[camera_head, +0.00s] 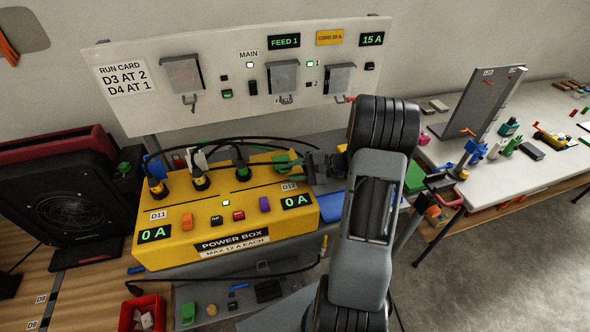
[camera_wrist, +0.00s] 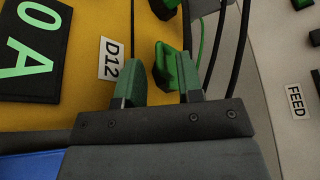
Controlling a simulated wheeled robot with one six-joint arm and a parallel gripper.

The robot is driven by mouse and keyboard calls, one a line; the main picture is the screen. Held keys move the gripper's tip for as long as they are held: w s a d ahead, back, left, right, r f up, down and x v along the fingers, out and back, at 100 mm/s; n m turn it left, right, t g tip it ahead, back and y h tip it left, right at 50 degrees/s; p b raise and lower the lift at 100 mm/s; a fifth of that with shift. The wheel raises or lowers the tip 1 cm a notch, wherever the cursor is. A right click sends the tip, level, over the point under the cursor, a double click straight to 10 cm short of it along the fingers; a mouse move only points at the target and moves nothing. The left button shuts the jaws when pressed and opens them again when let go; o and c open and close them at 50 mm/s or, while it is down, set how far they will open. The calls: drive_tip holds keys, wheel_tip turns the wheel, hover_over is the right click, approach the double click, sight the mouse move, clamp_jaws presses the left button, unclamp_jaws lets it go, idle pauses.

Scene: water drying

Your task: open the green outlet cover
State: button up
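The green outlet cover (camera_head: 281,159) is on the far right part of the yellow power box (camera_head: 180,249), behind the D12 label (camera_head: 289,187). In the wrist view the green cover (camera_wrist: 168,64) shows just ahead of and between my fingertips, beside the D12 label (camera_wrist: 109,59). I cannot tell whether it is shut or partly raised. My gripper (camera_head: 296,164) reaches in from the right at the box's far right corner. In the wrist view my gripper (camera_wrist: 163,72) is open, with a gap between its two green-grey fingers. Contact with the cover is not clear.
Black cables (camera_head: 226,142) arch from plugs on the box, and cables also pass close to my right finger. A white panel (camera_head: 220,82) with several switches stands behind. A red bin (camera_head: 142,314) sits at front left. Another bench (camera_head: 480,140) stands at right.

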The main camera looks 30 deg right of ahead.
drive_tip(key=c, duration=0.6)
clamp_jaws()
drive_tip(key=shift+f, duration=0.1)
drive_tip(key=shift+r+m+p, duration=0.3)
drive_tip(key=shift+p, duration=0.2)
